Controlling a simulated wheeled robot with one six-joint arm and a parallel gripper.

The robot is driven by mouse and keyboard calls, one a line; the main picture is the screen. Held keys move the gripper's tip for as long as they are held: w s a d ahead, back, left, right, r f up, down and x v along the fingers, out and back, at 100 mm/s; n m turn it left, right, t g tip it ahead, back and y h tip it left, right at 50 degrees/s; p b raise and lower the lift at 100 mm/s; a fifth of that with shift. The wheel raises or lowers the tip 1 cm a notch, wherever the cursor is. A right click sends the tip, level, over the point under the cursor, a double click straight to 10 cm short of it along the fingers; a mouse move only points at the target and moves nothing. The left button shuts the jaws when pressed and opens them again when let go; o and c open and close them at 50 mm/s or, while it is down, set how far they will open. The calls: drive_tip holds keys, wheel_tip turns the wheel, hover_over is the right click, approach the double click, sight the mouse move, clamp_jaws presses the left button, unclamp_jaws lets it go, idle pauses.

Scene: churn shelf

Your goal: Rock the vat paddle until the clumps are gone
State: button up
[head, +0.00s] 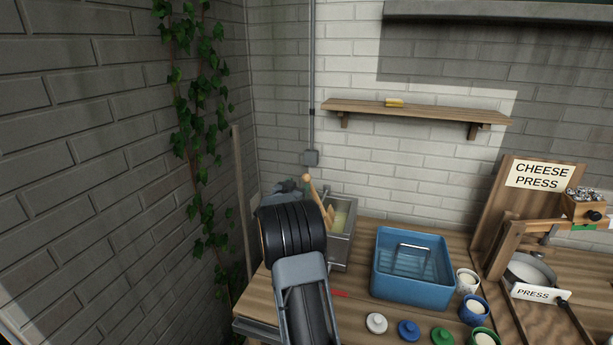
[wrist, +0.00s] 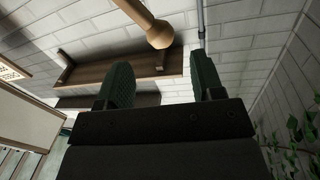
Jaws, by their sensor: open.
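The vat (head: 343,252) is a grey metal box at the back left of the bench, with pale yellow contents (head: 342,215); clumps cannot be made out. The wooden paddle (head: 319,200) leans up out of it, with a round knob at its top end. My arm hides the vat's left side. My gripper (head: 290,187) is beside the knob, just to its left in the head view. In the wrist view my gripper (wrist: 162,72) is open, its two dark fingers apart with nothing between them. The paddle's knob (wrist: 160,34) shows just beyond the fingertips there, apart from them.
A blue tub (head: 410,290) with a wire rack stands right of the vat. Small cups and round lids (head: 409,330) line the front. The cheese press (head: 540,235) is at the right. A wooden wall shelf (head: 415,112) hangs above; ivy (head: 200,130) climbs the left wall.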

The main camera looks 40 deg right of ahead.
sight(305, 179)
drive_tip(key=p+x, duration=0.1)
drive_tip(key=x, duration=0.6)
drive_tip(key=shift+w+d+p, duration=0.1)
drive_tip(key=shift+d+p, duration=0.1)
drive_tip(key=shift+p, duration=0.2)
clamp_jaws()
